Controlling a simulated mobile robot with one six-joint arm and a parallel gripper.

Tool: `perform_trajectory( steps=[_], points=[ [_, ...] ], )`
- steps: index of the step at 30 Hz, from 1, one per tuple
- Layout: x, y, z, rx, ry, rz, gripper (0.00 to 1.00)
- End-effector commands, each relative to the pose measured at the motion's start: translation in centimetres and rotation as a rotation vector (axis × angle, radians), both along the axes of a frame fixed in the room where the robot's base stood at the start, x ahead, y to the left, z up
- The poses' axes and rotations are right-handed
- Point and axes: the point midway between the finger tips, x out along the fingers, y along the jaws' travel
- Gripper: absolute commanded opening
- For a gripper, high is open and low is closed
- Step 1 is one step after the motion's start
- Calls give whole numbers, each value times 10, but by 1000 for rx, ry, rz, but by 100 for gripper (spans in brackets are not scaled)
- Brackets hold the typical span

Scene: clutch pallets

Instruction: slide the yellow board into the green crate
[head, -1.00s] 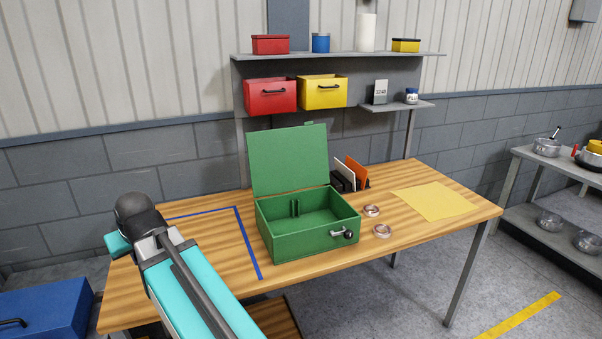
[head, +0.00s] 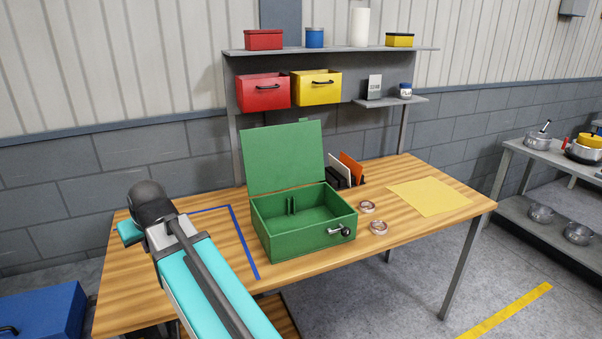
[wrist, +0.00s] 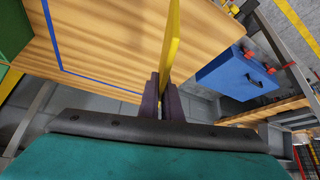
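The green crate (head: 300,244) stands on the wooden table in the head view with its lid (head: 285,157) raised at the back. Its inside looks empty apart from a small slotted holder (head: 292,205) on the inner left. In the wrist view my gripper (wrist: 165,88) is shut on the yellow board (wrist: 172,40), which is seen nearly edge-on and points away from the fingers. Part of the green crate shows at the wrist view's left edge (wrist: 12,28). In the head view my arm hides the fingers and the board.
A blue outline (head: 245,240) marks the table left of the crate. Two metal rings (head: 378,228) and a flat yellow sheet (head: 428,197) lie to its right. A rack with white and orange boards (head: 351,168) stands behind. A blue box (head: 45,315) is at lower left.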

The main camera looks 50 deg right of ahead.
Motion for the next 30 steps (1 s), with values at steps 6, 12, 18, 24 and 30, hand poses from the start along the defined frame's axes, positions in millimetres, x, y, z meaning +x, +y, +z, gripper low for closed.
perform_trajectory(
  steps=[6,12,18,24,30],
  points=[
    [16,-64,9,-1,4,-50,0],
    [23,-128,15,-1,7,-96,0],
    [24,-194,22,-1,9,-142,0],
    [18,-262,28,0,9,-187,0],
    [6,-330,33,1,8,-233,0]
  ],
)
